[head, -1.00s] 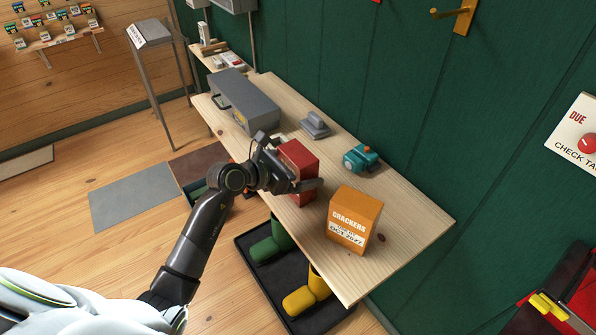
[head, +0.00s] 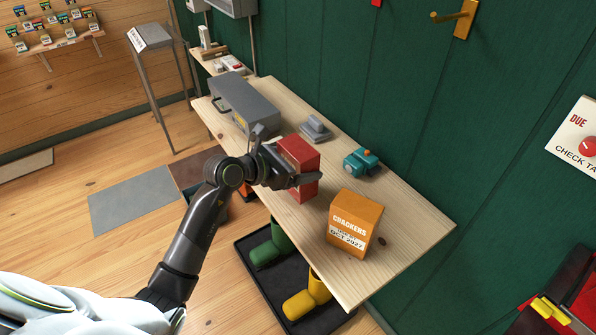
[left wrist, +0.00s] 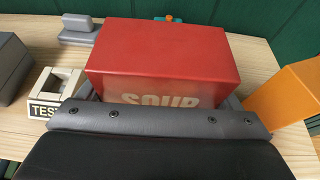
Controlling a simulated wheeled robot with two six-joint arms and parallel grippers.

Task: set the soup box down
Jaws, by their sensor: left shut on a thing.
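The red soup box (head: 300,159) is at the middle of the wooden table (head: 408,240). My left gripper (head: 292,180) is shut on it, coming in from the table's front side. In the left wrist view the soup box (left wrist: 165,58) stands upright between the fingers, and the gripper body covers the lower part of its "SOUP" lettering. Its underside is hidden, so I cannot tell whether it touches the tabletop. My right gripper is in neither view.
An orange crackers box (head: 354,222) stands to the right of the soup box. A teal object (head: 361,162) and a grey stamp-like object (head: 315,129) lie behind. A grey metal case (head: 244,103) is at left. A small "TEST" holder (left wrist: 58,93) is close by. The table's right end is clear.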

